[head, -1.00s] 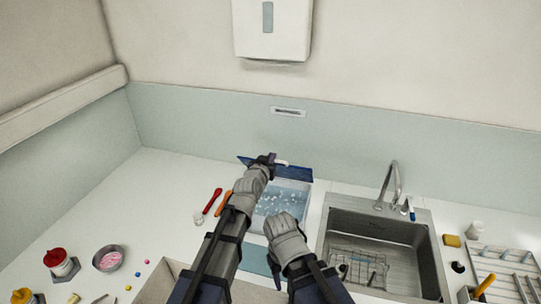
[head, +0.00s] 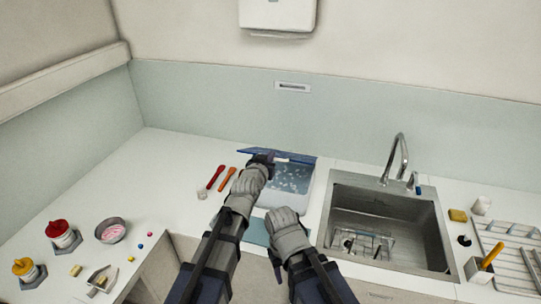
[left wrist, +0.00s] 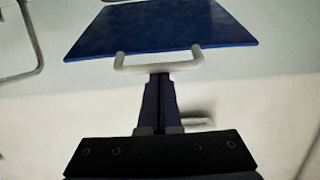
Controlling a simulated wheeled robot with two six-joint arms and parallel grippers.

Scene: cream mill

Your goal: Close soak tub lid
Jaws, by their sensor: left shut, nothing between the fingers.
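The soak tub (head: 303,192) stands on the counter left of the sink, with bubbly bluish liquid showing inside. Its blue lid (head: 303,159) is raised at the tub's back and shows nearly edge-on. The lid fills the top of the left wrist view (left wrist: 160,28), with its pale bar handle (left wrist: 158,62) on the near edge. My left gripper (head: 272,158) is at the lid's handle. Its fingers (left wrist: 158,82) are shut and empty, with tips at or just under the bar; contact is unclear. My right gripper (head: 285,228) is low in front of the tub, its fingers hidden.
The sink (head: 388,220) with faucet (head: 398,155) is to the right. A red tool (head: 215,177) and an orange tool (head: 227,173) lie left of the tub. A pink-filled bowl (head: 111,230) and jars stand at far left.

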